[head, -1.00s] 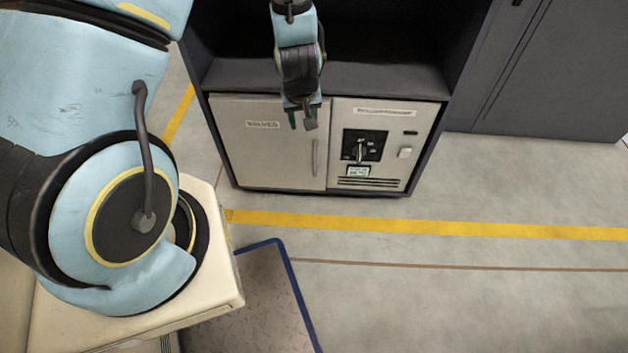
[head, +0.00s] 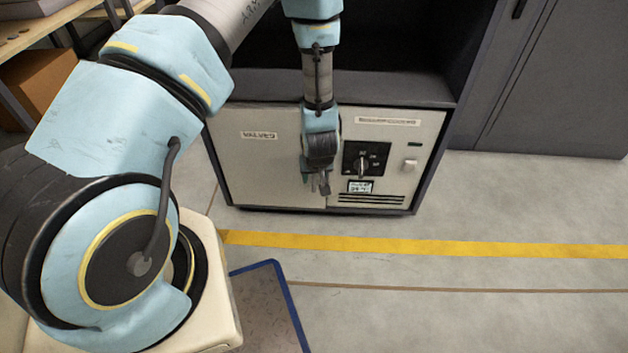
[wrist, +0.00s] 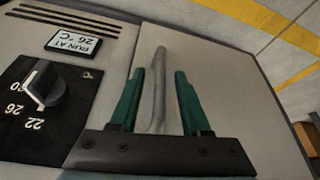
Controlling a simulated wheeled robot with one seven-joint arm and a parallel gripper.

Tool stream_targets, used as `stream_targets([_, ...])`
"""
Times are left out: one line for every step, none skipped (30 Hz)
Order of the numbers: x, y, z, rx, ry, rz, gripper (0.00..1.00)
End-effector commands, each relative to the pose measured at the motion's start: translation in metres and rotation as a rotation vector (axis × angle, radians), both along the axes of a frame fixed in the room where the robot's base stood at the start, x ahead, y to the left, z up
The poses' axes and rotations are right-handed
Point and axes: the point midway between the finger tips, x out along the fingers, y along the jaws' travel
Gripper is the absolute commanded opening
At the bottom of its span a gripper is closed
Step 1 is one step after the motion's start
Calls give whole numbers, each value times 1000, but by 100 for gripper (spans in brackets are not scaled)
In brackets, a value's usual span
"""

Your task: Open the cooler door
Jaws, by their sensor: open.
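The cooler is a low cream unit under a dark shelf. Its door (head: 255,165), labelled VALVES, is the left panel and looks closed. The door's grey bar handle (wrist: 159,90) shows in the wrist view, between the two green fingers of my gripper (wrist: 157,85). The fingers are open, one on each side of the handle, with gaps visible. In the head view my gripper (head: 319,187) is in front of the door's right edge and hides the handle there.
Right of the door is a fixed panel with a black dial (head: 362,160), a small display (head: 360,186) and vent slots. A dark cabinet (head: 570,80) stands at the right. The floor in front, with a yellow line (head: 430,245), is clear. A blue-edged mat (head: 265,310) lies nearer.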

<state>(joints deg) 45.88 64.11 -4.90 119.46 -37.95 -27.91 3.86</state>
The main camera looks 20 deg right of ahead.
Motion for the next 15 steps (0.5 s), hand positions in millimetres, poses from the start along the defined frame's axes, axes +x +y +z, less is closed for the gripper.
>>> stream_targets([2,0,-5,0,0,0,47])
stream_targets([2,-1,-6,0,0,0,47])
stream_targets([3,-1,-8,0,0,0,47])
stream_targets([3,-1,-9,0,1,0,47])
stream_targets([3,-1,-9,0,0,0,47])
stream_targets([3,-1,-9,0,0,0,47])
stream_targets([4,-1,-9,0,0,0,47])
stream_targets([4,-1,-9,0,0,0,47])
stream_targets([4,-1,-9,0,0,0,47])
stream_targets([4,-1,-9,0,0,0,47])
stream_targets([4,-1,-9,0,0,0,47])
stream_targets([4,-1,-9,0,0,0,47])
stream_targets([4,-1,-9,0,0,0,45])
stream_targets([4,-1,-9,0,0,0,42])
stream_targets([4,-1,-9,0,0,0,37])
